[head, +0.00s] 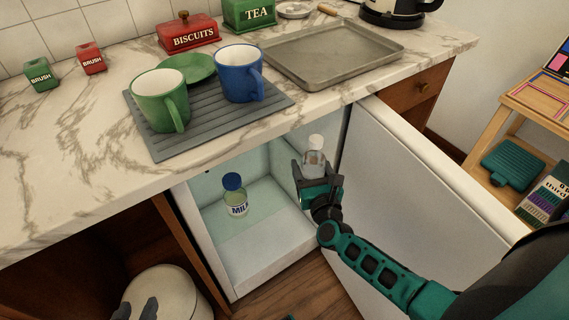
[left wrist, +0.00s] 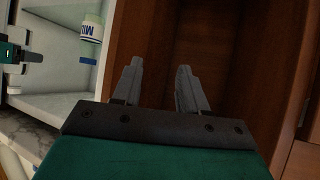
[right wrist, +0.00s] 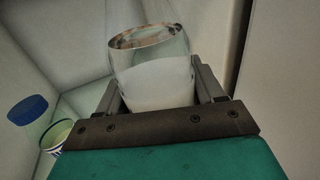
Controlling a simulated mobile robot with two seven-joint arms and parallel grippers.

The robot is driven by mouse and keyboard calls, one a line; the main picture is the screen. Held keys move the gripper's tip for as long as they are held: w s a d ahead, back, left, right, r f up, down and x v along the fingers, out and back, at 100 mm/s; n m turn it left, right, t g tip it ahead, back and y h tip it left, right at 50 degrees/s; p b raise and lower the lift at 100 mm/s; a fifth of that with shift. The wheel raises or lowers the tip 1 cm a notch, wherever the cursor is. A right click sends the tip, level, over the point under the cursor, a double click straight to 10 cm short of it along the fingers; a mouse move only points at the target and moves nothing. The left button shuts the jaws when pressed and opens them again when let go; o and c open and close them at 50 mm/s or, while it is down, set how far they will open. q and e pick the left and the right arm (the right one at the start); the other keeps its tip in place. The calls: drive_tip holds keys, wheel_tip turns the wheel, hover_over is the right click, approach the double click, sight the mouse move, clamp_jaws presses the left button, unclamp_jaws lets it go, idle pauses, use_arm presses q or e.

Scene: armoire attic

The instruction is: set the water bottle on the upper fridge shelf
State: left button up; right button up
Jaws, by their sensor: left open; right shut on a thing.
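The clear water bottle (head: 314,158) with a white cap is upright inside the open fridge, near its right wall. My right gripper (head: 317,185) is shut on its lower part; the bottle also shows between the fingers in the right wrist view (right wrist: 150,65). Whether its base touches a shelf is hidden by the gripper. The pale fridge shelf (head: 225,222) holds a milk bottle (head: 236,197) with a blue cap, left of the water bottle. My left gripper (head: 145,310) is low at the left, outside the fridge; its fingers are apart and empty in the left wrist view (left wrist: 157,88).
The fridge door (head: 410,165) stands open to the right, beside my right arm. The counter (head: 70,180) overhangs the fridge, with mugs (head: 160,100) on a grey mat and a metal tray (head: 330,55).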

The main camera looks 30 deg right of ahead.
drive_tip(key=w+a+b, duration=0.1)
drive_tip(key=w+b, duration=0.1)
drive_tip(key=w, duration=0.7)
drive_tip(key=f+b, duration=0.1)
drive_tip(key=f, duration=0.1)
drive_tip(key=f+b, duration=0.1)
drive_tip(key=f, duration=0.1)
drive_tip(key=f+b, duration=0.1)
drive_tip(key=f, duration=0.1)
drive_tip(key=shift+w+a+f, duration=0.15)
drive_tip(key=shift+w+f, duration=0.2)
drive_tip(key=shift+w, duration=0.05)
drive_tip(key=shift+w+f, duration=0.1)
use_arm(q)
drive_tip(key=shift+w+d+f+h, duration=0.25)
drive_tip(key=shift+d+f, duration=0.2)
drive_tip(key=shift+f, duration=0.15)
drive_tip(key=shift+w+d+f+h, duration=0.2)
drive_tip(key=shift+d+f, duration=0.25)
drive_tip(key=shift+f, duration=0.15)
use_arm(e)
drive_tip(key=o, duration=1)
drive_tip(key=shift+f+b, duration=0.25)
drive_tip(key=shift+b, duration=0.1)
use_arm(q)
drive_tip(key=shift+a+f, duration=0.1)
drive_tip(key=shift+f, duration=0.05)
use_arm(e)
drive_tip(key=o, duration=0.5)
